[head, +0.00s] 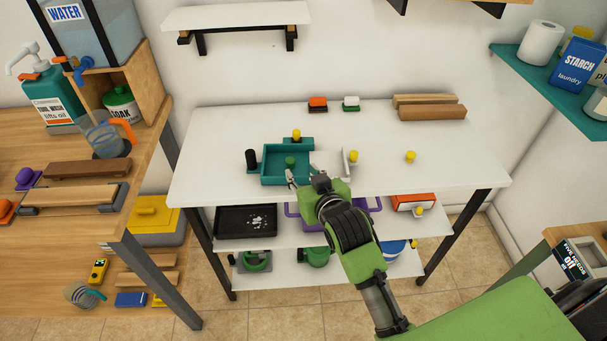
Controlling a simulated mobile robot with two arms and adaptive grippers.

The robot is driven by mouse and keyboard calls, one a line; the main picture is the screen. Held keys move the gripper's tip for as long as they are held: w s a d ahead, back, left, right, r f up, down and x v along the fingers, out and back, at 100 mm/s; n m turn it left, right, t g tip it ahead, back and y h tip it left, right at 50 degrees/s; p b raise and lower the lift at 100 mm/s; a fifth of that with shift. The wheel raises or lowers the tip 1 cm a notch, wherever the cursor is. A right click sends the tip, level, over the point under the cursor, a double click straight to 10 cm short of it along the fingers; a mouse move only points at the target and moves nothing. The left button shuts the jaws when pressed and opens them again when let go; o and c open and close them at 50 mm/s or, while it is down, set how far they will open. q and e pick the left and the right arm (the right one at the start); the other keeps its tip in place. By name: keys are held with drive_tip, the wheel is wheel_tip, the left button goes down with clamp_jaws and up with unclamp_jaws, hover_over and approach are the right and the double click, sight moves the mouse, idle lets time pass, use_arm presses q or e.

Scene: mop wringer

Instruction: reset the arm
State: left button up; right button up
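My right gripper (300,173) reaches in from the lower right on a green arm. It is over the white table (415,179), at the front right corner of a teal tray-like box (271,164). Its fingers look spread apart, with nothing visible between them. A green knob (290,161) shows inside the box, just beyond the fingers. Whether the fingers touch the box is unclear. My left gripper is not in view.
A black cylinder (251,159) stands left of the box. A yellow-topped post (296,135) is behind it. A white upright piece (347,162) and a yellow knob (410,156) stand to the right. Wooden blocks (432,112) lie at the back right. The table's right front is clear.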

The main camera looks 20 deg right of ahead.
idle(0.5)
drive_tip(key=s+f+n+g, duration=0.1)
drive_tip(key=s+f+g, duration=0.25)
drive_tip(key=s, duration=0.65)
drive_tip(key=s+f+g, duration=0.3)
drive_tip(key=s+f, duration=0.2)
drive_tip(key=s, duration=0.6)
drive_tip(key=s+f+n+g, duration=0.1)
drive_tip(key=s+f+g, duration=0.35)
drive_tip(key=s, duration=0.55)
wheel_tip(320, 180, down, 27)
drive_tip(key=s, duration=0.2)
drive_tip(key=s+d+f, duration=0.1)
drive_tip(key=s+f, duration=0.6)
drive_tip(key=s, duration=0.1)
drive_tip(key=s+d+f+g, duration=0.1)
drive_tip(key=s+d+f, duration=0.1)
drive_tip(key=s+f, duration=0.6)
drive_tip(key=shift+s+d+n+g, duration=0.3)
drive_tip(key=shift+s, duration=0.1)
